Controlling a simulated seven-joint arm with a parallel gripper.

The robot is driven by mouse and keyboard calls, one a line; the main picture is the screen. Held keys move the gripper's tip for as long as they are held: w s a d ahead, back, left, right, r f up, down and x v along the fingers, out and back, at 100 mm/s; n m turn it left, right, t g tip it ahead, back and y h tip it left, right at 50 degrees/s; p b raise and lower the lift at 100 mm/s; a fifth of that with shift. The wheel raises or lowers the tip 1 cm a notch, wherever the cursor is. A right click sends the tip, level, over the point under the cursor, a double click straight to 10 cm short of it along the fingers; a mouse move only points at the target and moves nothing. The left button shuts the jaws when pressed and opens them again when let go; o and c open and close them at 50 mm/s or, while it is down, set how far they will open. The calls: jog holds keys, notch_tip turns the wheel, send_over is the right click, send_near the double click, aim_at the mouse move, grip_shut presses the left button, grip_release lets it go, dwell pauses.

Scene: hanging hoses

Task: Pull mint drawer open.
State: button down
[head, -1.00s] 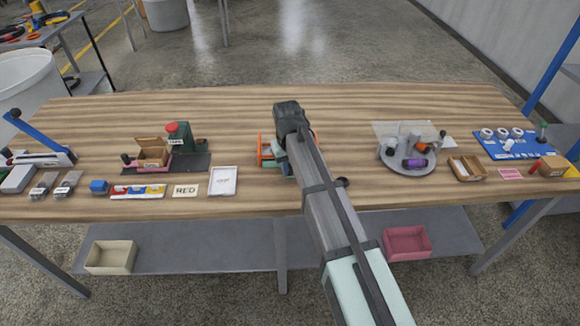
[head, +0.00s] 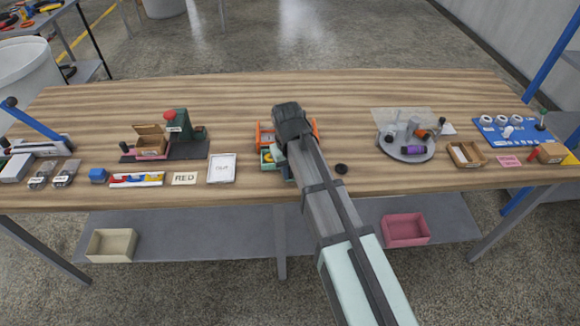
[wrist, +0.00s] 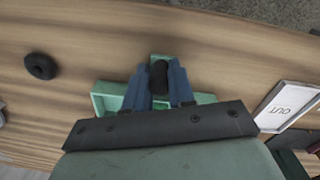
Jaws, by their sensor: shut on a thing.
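The mint drawer (head: 267,157) sticks out of the front of a small orange cabinet (head: 265,135) in the head view, with its open top partly showing. My arm hides the rest of the drawer and much of the cabinet. In the wrist view, the mint drawer (wrist: 108,98) lies under my gripper (wrist: 158,76), with part of its hollow inside visible at left. The two blue fingers are shut on the drawer's black handle (wrist: 158,72), one on each side.
A black round puck (head: 341,169) lies on the table right of my arm and also shows in the wrist view (wrist: 41,66). A white framed card (head: 221,168) lies left of the cabinet. A turntable with items (head: 407,151) stands at right.

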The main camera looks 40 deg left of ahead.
jog(key=c, duration=0.9)
grip_release()
jog(key=shift+c, duration=0.2)
jog(key=shift+r, duration=0.1)
notch_tip(320, 180, up, 14)
jog(key=shift+s+f, duration=0.2)
jog(key=shift+s, duration=0.05)
jog(key=shift+a, duration=0.1)
